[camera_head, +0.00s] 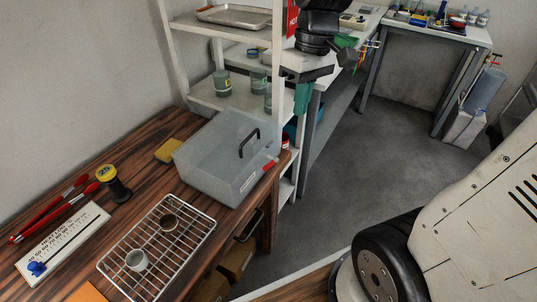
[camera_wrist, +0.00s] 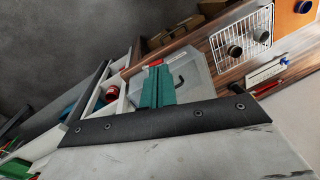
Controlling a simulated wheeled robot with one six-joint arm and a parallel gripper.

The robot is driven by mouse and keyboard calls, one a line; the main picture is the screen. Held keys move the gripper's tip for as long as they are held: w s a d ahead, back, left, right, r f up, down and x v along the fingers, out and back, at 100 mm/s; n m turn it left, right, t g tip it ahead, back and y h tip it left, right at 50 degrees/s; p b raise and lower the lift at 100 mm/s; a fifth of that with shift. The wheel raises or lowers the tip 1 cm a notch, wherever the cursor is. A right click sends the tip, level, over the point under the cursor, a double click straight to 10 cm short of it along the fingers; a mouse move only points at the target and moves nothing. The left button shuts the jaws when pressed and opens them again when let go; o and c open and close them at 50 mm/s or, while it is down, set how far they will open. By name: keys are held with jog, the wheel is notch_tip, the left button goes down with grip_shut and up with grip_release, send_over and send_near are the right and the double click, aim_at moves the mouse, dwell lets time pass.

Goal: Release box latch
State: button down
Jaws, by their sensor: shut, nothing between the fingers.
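A translucent grey box (camera_head: 212,165) with a black handle (camera_head: 249,143) stands on the wooden bench in the head view. A red latch (camera_head: 269,164) is on its right side, near the bench's edge. My gripper (camera_head: 301,108), with teal fingers, is shut and empty, up and right of the box and apart from it. In the wrist view the teal fingers of my gripper (camera_wrist: 157,76) cover part of the box (camera_wrist: 190,77). The red latch (camera_wrist: 155,63) shows just beyond the fingertips. Whether the latch is fastened is too small to tell.
A wire rack (camera_head: 185,240) with two small cups, a yellow sponge (camera_head: 168,150) and a heat log board (camera_head: 62,244) share the bench. White shelves (camera_head: 217,95) with jars stand behind the box, close to my gripper. Grey floor (camera_head: 350,180) is open to the right.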

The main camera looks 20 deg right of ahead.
aim_at(270, 164)
jog(key=w+d+f+n+g+y, duration=0.1)
jog(key=w+f+n, duration=0.2)
jog(key=w+f, duration=0.7)
jog(key=shift+g+y, duration=0.3)
jog(key=x, duration=0.8)
jog(key=w+x, duration=0.1)
jog(key=x, duration=0.3)
jog(key=shift+a+f, duration=0.2)
jog(key=shift+f, duration=0.1)
jog(key=shift+d, duration=0.1)
